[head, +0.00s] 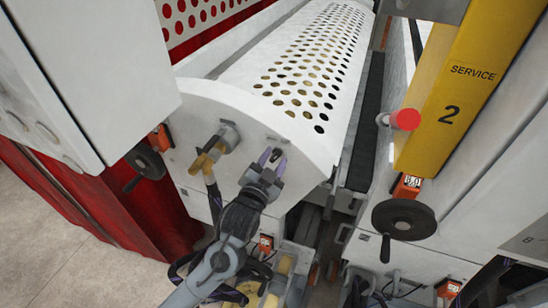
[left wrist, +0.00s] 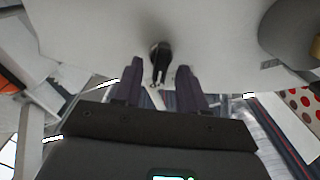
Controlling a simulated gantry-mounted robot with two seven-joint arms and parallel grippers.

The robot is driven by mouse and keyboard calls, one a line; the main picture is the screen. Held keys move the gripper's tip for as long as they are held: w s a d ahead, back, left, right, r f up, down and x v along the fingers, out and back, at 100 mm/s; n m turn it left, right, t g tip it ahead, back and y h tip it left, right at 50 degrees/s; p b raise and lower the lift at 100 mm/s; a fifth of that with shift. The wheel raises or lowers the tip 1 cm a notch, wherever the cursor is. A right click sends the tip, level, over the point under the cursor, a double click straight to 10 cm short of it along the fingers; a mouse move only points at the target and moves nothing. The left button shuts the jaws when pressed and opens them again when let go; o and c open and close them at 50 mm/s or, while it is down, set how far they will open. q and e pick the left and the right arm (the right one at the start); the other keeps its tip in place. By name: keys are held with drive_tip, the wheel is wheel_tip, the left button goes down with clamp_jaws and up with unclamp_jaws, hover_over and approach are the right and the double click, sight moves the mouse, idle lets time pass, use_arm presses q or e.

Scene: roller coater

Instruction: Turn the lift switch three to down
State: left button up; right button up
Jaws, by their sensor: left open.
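A small black switch (left wrist: 160,52) sits on the white end panel of the roller cover, and its lever end points toward my gripper. My left gripper (head: 269,158) is open in front of this panel. In the left wrist view its two dark fingers (left wrist: 158,75) stand on either side of the switch, with gaps visible on both sides. In the head view the switch (head: 276,155) is mostly hidden by the fingers. No label reading three is legible, and I cannot tell which way the switch is set.
A grey-and-yellow pipe fitting (head: 213,150) sticks out left of my gripper. Black handwheels stand at the left (head: 146,163) and right (head: 404,219). A red button (head: 405,119) juts out beside the yellow service post (head: 462,85). Machine parts and cables crowd the area below.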

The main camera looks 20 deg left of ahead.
use_arm(q)
drive_tip(key=shift+w, duration=0.3)
clamp_jaws()
